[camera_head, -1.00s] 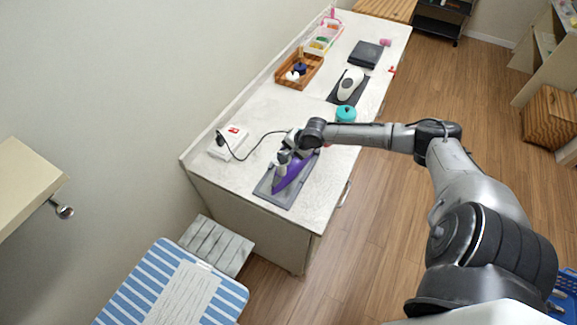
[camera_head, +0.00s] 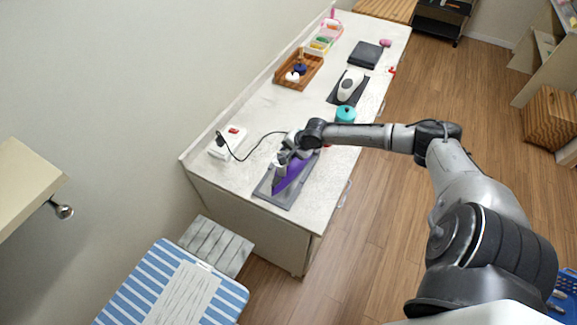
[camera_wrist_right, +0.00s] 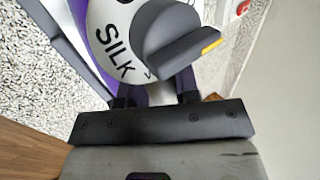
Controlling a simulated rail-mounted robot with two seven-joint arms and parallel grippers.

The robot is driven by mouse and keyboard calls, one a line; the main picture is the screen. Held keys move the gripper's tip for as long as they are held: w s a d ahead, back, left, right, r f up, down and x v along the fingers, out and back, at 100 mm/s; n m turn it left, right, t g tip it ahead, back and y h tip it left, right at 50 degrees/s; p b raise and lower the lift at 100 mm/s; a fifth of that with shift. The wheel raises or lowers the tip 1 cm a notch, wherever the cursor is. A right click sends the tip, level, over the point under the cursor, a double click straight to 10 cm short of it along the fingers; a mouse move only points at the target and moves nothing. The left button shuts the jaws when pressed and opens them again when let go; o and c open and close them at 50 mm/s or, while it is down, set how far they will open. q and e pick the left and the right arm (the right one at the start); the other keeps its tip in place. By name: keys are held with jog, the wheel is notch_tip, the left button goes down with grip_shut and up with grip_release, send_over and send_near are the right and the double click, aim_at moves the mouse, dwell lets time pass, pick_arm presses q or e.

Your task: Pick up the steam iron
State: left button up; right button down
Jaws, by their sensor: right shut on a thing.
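The steam iron (camera_head: 290,175) is purple with a white and grey upper part. It rests on a grey mat (camera_head: 287,201) near the front end of the white counter. My right gripper (camera_head: 286,160) is at the top of the iron, and the arm covers part of it. In the right wrist view the iron's dial (camera_wrist_right: 177,38) and the word SILK on its white body are close up. My right gripper (camera_wrist_right: 158,97) is shut on the iron there, its fingers at the purple part below the dial. My left gripper is not in view.
A white power box (camera_head: 229,141) with a red switch and a black cord lies left of the iron. A teal round item (camera_head: 345,114), a white device (camera_head: 350,83) and a wooden tray (camera_head: 299,68) stand farther back. A blue striped ironing board (camera_head: 170,289) is at the lower left.

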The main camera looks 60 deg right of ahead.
jog(key=shift+r, duration=0.2)
jog(key=shift+r+b, duration=0.35)
jog(key=shift+r, duration=1.45)
jog(key=shift+s+d+r, duration=0.3)
jog(key=shift+s+r, duration=0.05)
jog(key=shift+s, duration=0.05)
jog(key=s+d+r+p, duration=0.4)
jog(key=s+r+p, duration=0.2)
jog(key=s+p, duration=0.2)
jog(key=shift+s+d+r, duration=0.2)
jog(key=shift+s+r, duration=0.05)
jog(key=shift+s, duration=0.45)
